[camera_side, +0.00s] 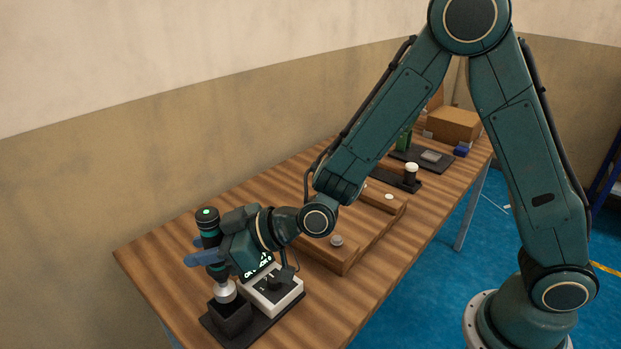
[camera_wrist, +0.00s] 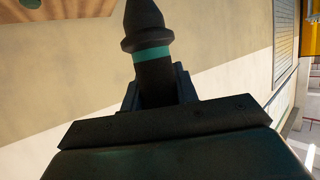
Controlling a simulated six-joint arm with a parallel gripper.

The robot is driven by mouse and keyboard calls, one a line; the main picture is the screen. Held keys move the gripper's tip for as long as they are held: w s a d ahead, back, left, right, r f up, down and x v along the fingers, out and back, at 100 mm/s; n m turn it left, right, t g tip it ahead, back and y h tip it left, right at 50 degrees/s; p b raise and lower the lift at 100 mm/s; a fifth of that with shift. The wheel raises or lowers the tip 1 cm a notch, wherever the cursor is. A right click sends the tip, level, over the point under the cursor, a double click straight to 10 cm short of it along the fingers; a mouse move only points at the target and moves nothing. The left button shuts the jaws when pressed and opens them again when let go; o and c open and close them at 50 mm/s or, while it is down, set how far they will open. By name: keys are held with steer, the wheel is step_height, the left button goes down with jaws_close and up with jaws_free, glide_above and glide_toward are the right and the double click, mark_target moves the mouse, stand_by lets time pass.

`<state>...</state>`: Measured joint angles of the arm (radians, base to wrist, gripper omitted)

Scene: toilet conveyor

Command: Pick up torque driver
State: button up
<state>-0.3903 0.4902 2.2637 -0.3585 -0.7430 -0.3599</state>
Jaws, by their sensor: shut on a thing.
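The torque driver (camera_side: 208,228) is black with teal bands and a silver lower part. It stands upright over a black holder block (camera_side: 231,320) at the near left end of the bench. My gripper (camera_side: 205,256) is shut on the driver's body, its blue fingers on either side. In the wrist view the driver (camera_wrist: 149,35) rises from between my gripper's fingers (camera_wrist: 158,85), with its teal band just above them. I cannot tell whether the driver's lower tip is inside the holder.
A white device with a dark top (camera_side: 273,292) stands right beside the holder, close to my wrist. Wooden blocks with small round knobs (camera_side: 345,247) lie behind it. A cardboard box (camera_side: 453,124) is at the far end. The bench's left edge strip is clear.

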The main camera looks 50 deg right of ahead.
step_height(320, 180, up, 12)
stand_by(0.5)
stand_by(0.4)
